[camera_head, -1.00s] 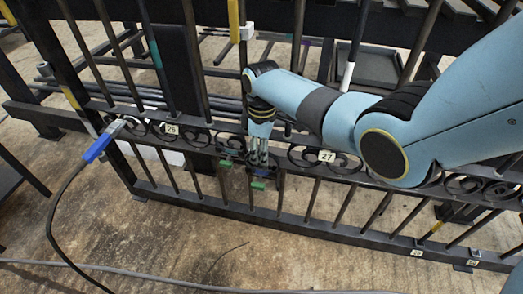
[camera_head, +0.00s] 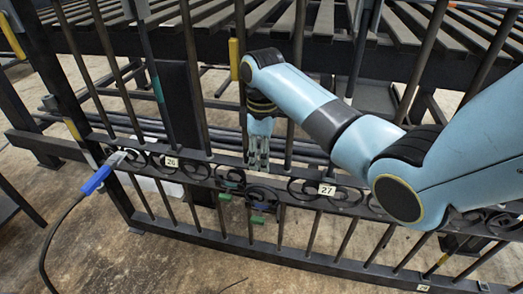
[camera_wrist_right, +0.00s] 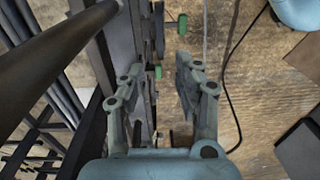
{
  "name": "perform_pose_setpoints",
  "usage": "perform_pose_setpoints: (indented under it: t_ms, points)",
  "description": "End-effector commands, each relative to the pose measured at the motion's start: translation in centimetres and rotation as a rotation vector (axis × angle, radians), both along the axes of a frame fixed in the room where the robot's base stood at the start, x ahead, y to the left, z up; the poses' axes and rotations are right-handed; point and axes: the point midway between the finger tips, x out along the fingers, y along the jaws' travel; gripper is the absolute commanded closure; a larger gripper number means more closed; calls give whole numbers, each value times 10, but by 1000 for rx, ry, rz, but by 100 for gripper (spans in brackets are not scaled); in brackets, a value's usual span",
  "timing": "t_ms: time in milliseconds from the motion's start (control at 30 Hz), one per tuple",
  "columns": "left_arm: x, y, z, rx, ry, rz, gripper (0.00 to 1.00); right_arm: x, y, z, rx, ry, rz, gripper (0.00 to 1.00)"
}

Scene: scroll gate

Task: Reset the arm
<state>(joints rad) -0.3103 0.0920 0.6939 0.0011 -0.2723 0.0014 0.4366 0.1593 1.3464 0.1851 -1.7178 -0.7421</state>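My right gripper (camera_head: 258,165) points down at the black scroll gate (camera_head: 300,185), its tips just above the scroll band in the head view. In the right wrist view the two fingers (camera_wrist_right: 160,70) stand apart with nothing between them. The blue right arm (camera_head: 310,105) comes in from the right over the gate. Small green pieces show below the band (camera_head: 257,219) and also in the wrist view (camera_wrist_right: 182,21). My left gripper is in neither view.
Number tags 26 (camera_head: 171,162) and 27 (camera_head: 327,189) sit on the band. A blue-handled tool (camera_head: 97,179) with a black cable is at the gate's left. Upright bars surround the right gripper. Slatted racks stand behind; bare floor lies in front.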

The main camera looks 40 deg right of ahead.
Motion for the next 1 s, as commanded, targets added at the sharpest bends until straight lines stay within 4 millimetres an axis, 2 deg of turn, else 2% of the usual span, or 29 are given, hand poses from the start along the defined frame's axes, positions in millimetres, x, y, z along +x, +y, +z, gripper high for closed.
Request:
perform_pose_setpoints:
  t_ms: [100, 200, 800, 867, 933, 1000]
  points:
    - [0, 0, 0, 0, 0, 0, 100, 0, 0, 15, 1, 0, 1, 67]
    - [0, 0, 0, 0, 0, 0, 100, 0, 0, 20, 2, 1, 1, 67]
    - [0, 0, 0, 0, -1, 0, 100, -2, 1, 20, 4, 6, 1, 67]
    - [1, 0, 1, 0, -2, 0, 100, -7, 1, 16, 3, 17, 1, 67]
    - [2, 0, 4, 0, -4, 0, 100, -23, 2, 6, 6, 47, 1, 67]
    - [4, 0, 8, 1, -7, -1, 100, -52, 5, -14, 11, 107, 1, 67]
